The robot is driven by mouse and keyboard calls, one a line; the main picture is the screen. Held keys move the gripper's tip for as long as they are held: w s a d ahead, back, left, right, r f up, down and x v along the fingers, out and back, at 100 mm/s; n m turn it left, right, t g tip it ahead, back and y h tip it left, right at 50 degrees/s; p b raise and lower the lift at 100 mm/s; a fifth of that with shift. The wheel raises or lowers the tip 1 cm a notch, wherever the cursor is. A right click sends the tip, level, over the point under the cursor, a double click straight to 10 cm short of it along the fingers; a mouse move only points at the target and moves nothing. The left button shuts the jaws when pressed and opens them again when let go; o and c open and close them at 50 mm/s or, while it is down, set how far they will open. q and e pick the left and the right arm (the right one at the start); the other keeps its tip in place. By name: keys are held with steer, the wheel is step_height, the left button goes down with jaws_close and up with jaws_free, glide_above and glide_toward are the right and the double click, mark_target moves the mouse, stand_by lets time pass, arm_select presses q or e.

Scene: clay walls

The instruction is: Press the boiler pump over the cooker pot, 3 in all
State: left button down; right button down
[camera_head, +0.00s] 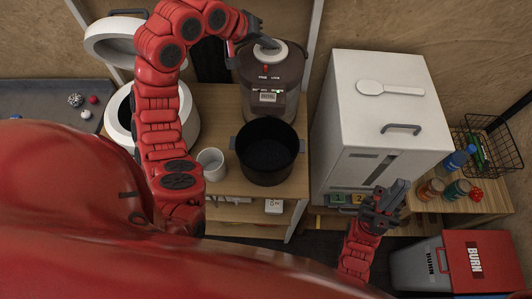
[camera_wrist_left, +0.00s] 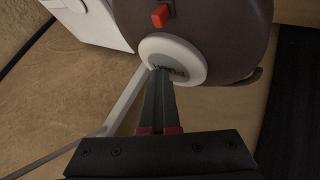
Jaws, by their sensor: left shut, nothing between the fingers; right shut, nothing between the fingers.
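The boiler (camera_head: 275,80) is a brown, rounded water heater with a small front display, standing behind the pot. Its pump (camera_head: 267,53) is a pale round disc on the lid; it also shows in the left wrist view (camera_wrist_left: 172,58). My left gripper (camera_head: 262,41) is shut and empty, with its fingertips at the pump's dark centre; contact or pressing cannot be told. The black cooker pot (camera_head: 267,153) sits below the boiler's front and looks empty. My right gripper (camera_head: 385,206) is shut and empty, in front of the white cabinet.
A white mug (camera_head: 211,163) stands left of the pot. A white rice cooker (camera_head: 120,115) with a raised lid is behind my left arm. The white cabinet (camera_head: 385,120) stands to the right. Bottles and jars (camera_head: 457,190) and a red-lidded bin (camera_head: 480,258) are further right.

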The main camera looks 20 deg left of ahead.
mark_target(268, 50)
arm_select(q)
steer(key=shift+w+a+r+p, duration=0.1)
steer(key=shift+r+p, duration=0.6)
steer(key=shift+r, duration=0.7)
steer(key=shift+w+r+p, duration=0.1)
steer(key=shift+r+p, duration=0.6)
steer(key=shift+r, duration=0.7)
